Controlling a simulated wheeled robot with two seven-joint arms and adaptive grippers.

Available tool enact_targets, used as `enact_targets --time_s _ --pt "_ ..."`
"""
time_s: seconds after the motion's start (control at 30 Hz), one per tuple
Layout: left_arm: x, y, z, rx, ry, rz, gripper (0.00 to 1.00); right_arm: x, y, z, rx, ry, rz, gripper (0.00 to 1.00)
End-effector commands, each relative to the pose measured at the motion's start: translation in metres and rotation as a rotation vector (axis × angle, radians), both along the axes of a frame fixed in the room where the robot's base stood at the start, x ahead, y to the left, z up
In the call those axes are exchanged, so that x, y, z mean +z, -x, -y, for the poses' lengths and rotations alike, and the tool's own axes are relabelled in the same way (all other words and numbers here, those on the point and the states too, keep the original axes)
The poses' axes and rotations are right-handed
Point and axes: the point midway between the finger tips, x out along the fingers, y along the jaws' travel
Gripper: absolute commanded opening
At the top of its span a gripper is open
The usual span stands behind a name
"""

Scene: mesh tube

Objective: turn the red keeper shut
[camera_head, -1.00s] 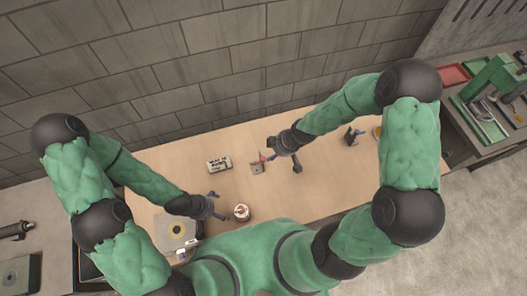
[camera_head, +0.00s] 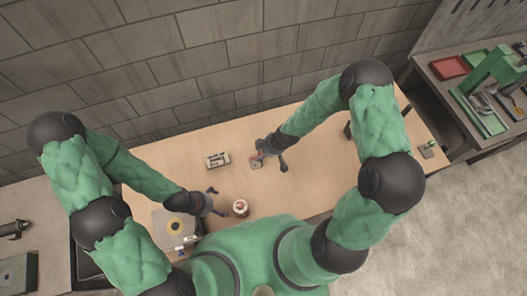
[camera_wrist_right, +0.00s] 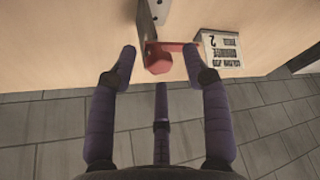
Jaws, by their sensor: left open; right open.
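The red keeper (camera_wrist_right: 158,60) shows in the right wrist view as a red block with a bar to its right, against a grey metal bracket (camera_wrist_right: 152,22). In the head view the keeper (camera_head: 259,154) is a small red patch beside the bracket (camera_head: 256,164). My right gripper (camera_wrist_right: 160,52) is open, with one fingertip on each side of the keeper in the picture; I cannot tell whether they touch it. In the head view my right gripper (camera_head: 271,156) is at the keeper. My left gripper (camera_head: 217,201) is open and empty, left of a round white-and-red can (camera_head: 240,207).
A white labelled block (camera_head: 217,160) lies left of the bracket on the wooden table (camera_head: 305,185). A stone wall (camera_head: 200,60) stands behind. A side bench (camera_head: 440,85) with trays is at the right.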

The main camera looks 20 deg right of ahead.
Motion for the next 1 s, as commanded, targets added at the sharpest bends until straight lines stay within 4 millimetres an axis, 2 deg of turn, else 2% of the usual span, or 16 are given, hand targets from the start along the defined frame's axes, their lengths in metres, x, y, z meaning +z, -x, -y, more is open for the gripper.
enact_targets --time_s 0.03,0.2,0.57,0.77,1.0 --pt "0.000 0.000 0.000 0.000 0.000 0.000 0.93 0.000 0.000 0.000 0.000 0.000 0.000 0.48" --pt "0.000 0.000 0.000 0.000 0.000 0.000 0.93 0.000 0.000 0.000 0.000 0.000 0.000 0.00" --pt "0.004 0.000 0.000 0.000 0.000 0.000 0.93 0.001 0.001 -0.001 -0.016 0.000 0.000 0.00" --pt "0.016 0.000 0.000 0.000 0.000 0.000 0.93 0.003 0.002 -0.001 -0.087 0.000 -0.003 0.00" --pt "0.037 0.000 0.000 0.000 0.000 0.000 0.93 0.004 0.003 -0.004 -0.261 0.001 -0.002 0.00"
